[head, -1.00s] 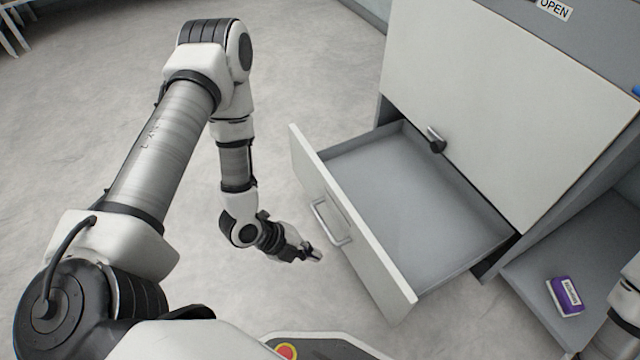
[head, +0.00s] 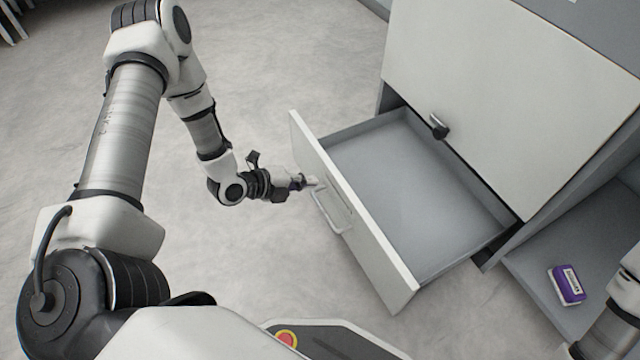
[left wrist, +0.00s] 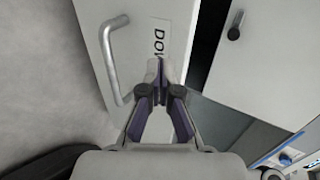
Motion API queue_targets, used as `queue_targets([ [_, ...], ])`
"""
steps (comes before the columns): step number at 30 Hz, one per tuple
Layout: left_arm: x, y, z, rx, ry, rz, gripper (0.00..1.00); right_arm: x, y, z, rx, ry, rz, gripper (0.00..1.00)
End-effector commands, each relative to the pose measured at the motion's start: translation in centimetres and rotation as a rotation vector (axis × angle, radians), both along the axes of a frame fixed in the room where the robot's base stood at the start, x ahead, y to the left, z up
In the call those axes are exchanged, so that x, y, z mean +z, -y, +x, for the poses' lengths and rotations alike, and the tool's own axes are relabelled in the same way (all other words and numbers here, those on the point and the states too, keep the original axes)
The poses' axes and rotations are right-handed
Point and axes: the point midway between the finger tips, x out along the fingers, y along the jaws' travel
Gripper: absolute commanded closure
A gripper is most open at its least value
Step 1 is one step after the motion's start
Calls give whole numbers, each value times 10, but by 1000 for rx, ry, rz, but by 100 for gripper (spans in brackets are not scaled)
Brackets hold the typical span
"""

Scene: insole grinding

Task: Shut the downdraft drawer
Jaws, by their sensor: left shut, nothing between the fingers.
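The downdraft drawer (head: 362,238) is pulled well out of the grey-white cabinet and looks empty inside. Its white front carries a metal bar handle (head: 332,208). My left gripper (head: 313,181) is shut and empty, close to the drawer front near the handle's upper end; I cannot tell whether it touches. In the left wrist view the shut fingertips (left wrist: 158,68) lie over the drawer front (left wrist: 140,20), beside the handle (left wrist: 112,60) and over a label with dark letters. My right gripper is not in view; only part of my right arm shows at the right edge.
The cabinet's upper white panel (head: 490,90) stands above the drawer, with a dark knob (head: 438,126) near its lower corner. A purple and white box (head: 567,285) lies on a low grey shelf right of the drawer. The floor left of the drawer is clear.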

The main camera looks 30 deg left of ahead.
Motion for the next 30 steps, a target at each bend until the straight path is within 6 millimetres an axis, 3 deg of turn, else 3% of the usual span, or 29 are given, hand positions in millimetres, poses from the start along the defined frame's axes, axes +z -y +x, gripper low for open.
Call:
queue_targets([
  [1,-4,6,10,-3,6,1,100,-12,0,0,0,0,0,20],
  [6,0,16,27,-1,3,0,100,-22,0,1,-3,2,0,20],
  [23,2,22,36,-1,2,1,100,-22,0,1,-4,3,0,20],
  [30,2,43,69,-7,5,4,100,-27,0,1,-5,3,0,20],
])
